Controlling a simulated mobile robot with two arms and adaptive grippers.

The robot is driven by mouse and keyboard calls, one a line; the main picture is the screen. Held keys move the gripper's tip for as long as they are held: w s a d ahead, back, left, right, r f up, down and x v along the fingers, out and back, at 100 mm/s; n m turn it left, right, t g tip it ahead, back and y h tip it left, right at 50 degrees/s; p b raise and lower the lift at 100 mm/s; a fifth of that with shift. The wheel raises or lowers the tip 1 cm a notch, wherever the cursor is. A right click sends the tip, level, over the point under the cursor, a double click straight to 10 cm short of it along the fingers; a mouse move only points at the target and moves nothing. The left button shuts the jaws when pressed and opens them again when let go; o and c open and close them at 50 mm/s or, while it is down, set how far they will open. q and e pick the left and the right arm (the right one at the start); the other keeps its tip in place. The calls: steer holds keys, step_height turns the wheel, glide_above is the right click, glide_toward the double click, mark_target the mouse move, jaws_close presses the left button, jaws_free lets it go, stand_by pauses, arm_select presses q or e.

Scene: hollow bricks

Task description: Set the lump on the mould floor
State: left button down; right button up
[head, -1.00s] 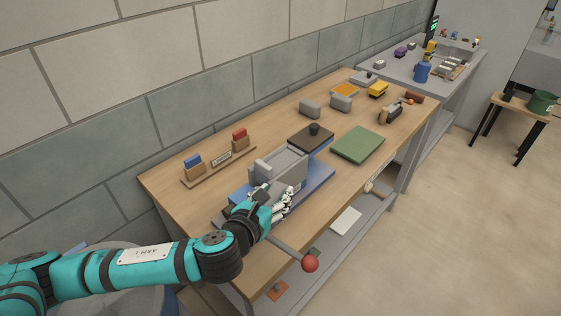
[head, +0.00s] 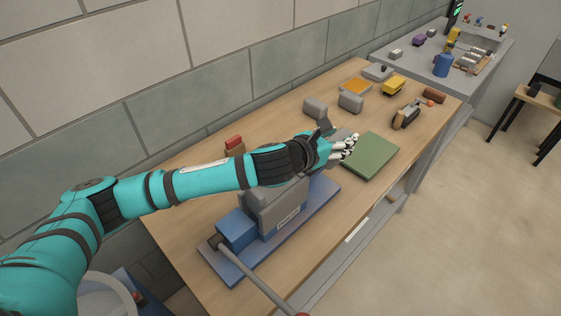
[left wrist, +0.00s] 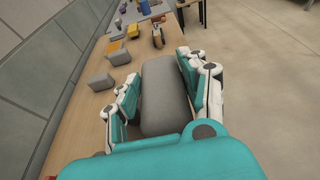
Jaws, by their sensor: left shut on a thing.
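My left gripper (head: 347,146) is shut on a grey lump. In the left wrist view the lump (left wrist: 163,95) is a rounded, smooth block between the two fingers (left wrist: 165,92). In the head view the gripper is past the far right end of the mould, near the green mat, and mostly hides the lump. The grey mould (head: 278,211) is a box on a blue base (head: 322,201). My forearm crosses above it and hides its inside, so I cannot see its floor. My right gripper is not in view.
A lever (head: 250,272) sticks out from the mould's near end. A green mat (head: 371,156) lies to the right. Two grey blocks (head: 315,107) (head: 351,101), an orange tray (head: 357,86) and a yellow block (head: 394,84) stand farther back. A red block (head: 234,143) shows behind my arm.

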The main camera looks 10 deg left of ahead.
arm_select(q)
steer(key=s+a+p, duration=0.1)
steer(key=s+a, duration=0.2)
steer(key=a, duration=0.2)
steer(key=s+a+p, duration=0.1)
steer(key=s+a, duration=0.1)
steer(key=a, duration=0.1)
steer(key=shift+s+a+r+p, duration=0.2)
steer(key=shift+s+a+p, duration=0.05)
steer(key=shift+s+p, duration=0.1)
steer(key=a, duration=0.2)
steer(key=shift+s+a+f, duration=0.3)
steer(key=shift+a+f, duration=0.05)
steer(key=shift+s+a+p, duration=0.5)
steer(key=shift+s+a, duration=0.05)
steer(key=shift+a, duration=0.3)
step_height(320, 180, down, 3)
steer(key=shift+f+p, duration=0.2)
steer(key=shift+p, duration=0.1)
steer(key=shift+f, duration=0.3)
steer(key=c, duration=0.9)
jaws_free()
steer(key=shift+c, duration=0.2)
steer(key=shift+o, duration=1.3)
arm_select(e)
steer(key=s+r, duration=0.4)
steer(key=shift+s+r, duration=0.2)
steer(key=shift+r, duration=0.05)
